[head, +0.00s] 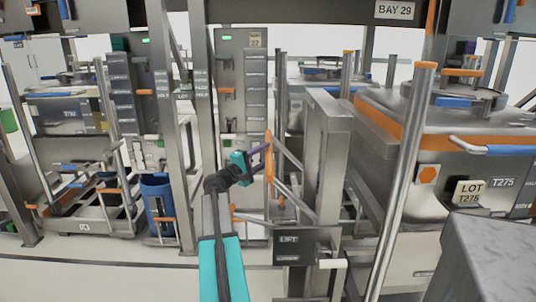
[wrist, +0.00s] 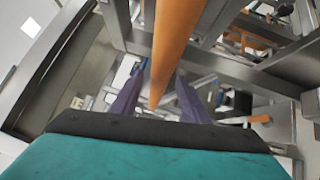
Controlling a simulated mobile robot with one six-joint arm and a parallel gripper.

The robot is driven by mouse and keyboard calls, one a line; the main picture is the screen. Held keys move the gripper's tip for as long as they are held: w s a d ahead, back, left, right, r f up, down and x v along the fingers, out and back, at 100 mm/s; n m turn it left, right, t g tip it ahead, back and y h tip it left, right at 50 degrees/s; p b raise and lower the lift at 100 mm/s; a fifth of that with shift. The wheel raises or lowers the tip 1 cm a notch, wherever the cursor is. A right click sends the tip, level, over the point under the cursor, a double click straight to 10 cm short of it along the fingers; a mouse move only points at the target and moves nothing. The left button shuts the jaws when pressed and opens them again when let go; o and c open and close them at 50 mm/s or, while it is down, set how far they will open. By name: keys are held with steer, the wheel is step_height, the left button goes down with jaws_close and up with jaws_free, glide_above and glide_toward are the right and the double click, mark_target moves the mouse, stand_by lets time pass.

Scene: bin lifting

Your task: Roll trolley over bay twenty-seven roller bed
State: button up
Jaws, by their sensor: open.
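My gripper (head: 262,160) is open, with its purple fingers at an upright orange bar (head: 268,178) in the middle of the head view. In the wrist view the orange bar (wrist: 172,45) runs between the two open fingers (wrist: 157,100); I cannot tell whether they touch it. The bar is by a grey metal frame with a plate marked LIFT (head: 308,247). A low metal frame like a trolley (head: 92,222) stands at the left under a bin (head: 62,113).
A large steel bin (head: 455,125) with an orange band and a LOT T275 label stands at the right, behind a steel post (head: 400,180). A BAY 29 sign (head: 395,10) hangs above. A blue container (head: 158,205) stands left. The floor at front left (head: 100,270) is clear.

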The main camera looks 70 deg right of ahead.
steer(key=shift+x, duration=1.25)
